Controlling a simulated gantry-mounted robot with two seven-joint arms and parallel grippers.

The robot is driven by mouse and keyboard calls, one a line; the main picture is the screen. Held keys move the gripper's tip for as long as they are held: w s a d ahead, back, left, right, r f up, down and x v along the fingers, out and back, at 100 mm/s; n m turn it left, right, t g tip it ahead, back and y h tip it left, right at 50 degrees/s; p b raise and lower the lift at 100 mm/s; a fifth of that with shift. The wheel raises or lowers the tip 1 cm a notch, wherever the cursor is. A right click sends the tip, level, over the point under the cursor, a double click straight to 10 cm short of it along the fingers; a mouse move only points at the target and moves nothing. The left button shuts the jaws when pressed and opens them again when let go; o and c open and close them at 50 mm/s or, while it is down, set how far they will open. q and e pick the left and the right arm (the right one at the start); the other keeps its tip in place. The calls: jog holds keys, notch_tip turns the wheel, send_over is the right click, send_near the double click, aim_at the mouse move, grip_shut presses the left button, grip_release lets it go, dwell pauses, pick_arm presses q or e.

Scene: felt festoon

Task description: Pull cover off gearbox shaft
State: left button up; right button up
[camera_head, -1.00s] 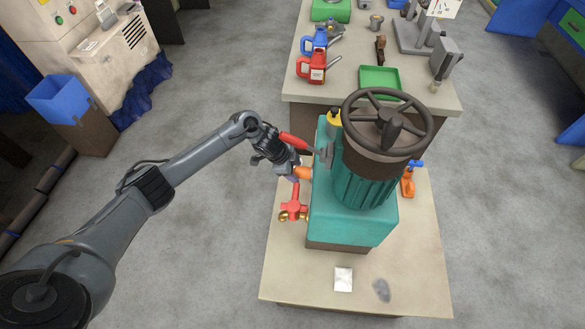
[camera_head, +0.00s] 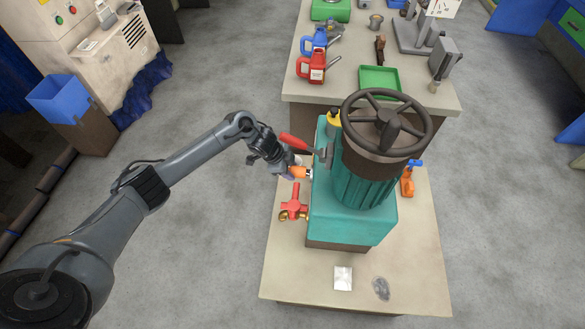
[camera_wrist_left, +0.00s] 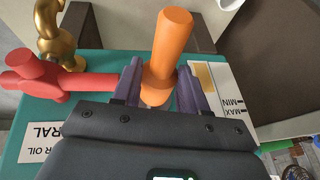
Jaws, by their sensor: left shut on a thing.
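The green gearbox (camera_head: 350,205) stands on the near table with a dark handwheel (camera_head: 388,118) on top. My left gripper (camera_head: 288,170) is at its left side, shut on the orange cover (camera_head: 299,172). A small pale piece, which looks like the shaft (camera_head: 310,174), shows between the cover and the gearbox wall. In the left wrist view the orange cover (camera_wrist_left: 172,45) stands between the two dark fingers of my gripper (camera_wrist_left: 160,88). Whether the cover is fully clear of the shaft cannot be told. My right gripper is not in view.
A red valve with brass ends (camera_head: 293,206) sits just below the gripper, and a red lever (camera_head: 294,142) just above. An orange bottle (camera_head: 408,180) stands right of the gearbox. A white packet (camera_head: 343,278) lies at the table front. The floor at left is free.

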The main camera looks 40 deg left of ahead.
pick_arm(q)
jog(key=shift+s+a+p, duration=0.45)
jog(key=shift+s+a, duration=0.1)
jog(key=shift+a, duration=0.35)
jog(key=shift+s+a+p, duration=0.45)
jog(key=shift+s+a, duration=0.1)
jog(key=shift+a, duration=0.35)
jog(key=shift+s+a, duration=0.2)
jog(key=shift+a, duration=0.1)
